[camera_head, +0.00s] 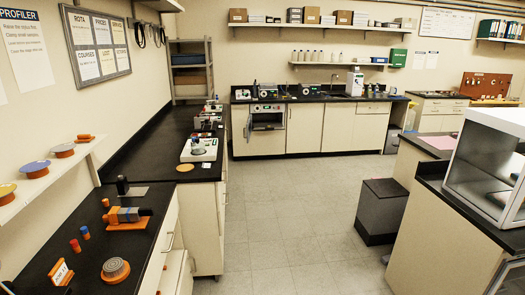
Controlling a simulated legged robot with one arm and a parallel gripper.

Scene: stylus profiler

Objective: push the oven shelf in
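The oven is far across the room from me.
The tiled floor (262,215) is clear down the middle towards the oven. A dark grey bin (381,211) stands right of this aisle. A black-topped bench with drawers (165,250) lines the left; a bench with a white-framed enclosure (488,165) stands right.

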